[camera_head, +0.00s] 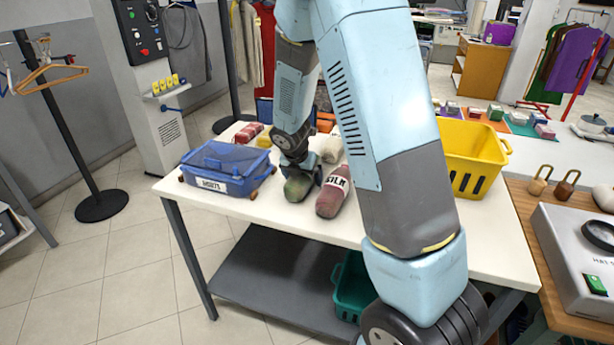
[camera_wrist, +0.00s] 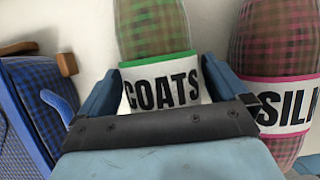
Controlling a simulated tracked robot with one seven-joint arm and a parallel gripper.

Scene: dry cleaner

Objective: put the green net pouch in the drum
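The green net pouch (camera_head: 297,188) lies on the white table, with a white band reading COATS in the wrist view (camera_wrist: 160,88). My gripper (camera_wrist: 160,78) is around it, one finger on each side of the band. The fingers look close against the pouch, but I cannot tell whether they press on it. In the head view my gripper (camera_head: 300,172) is low over the table and partly covers the pouch. I cannot make out a drum in either view.
A pink-red pouch marked SILK (camera_head: 333,192) lies close to the right of the green one. A blue lidded box (camera_head: 222,170) stands to the left. A yellow basket (camera_head: 470,155) is at the right, partly behind my arm. A green crate (camera_head: 352,285) sits below the table.

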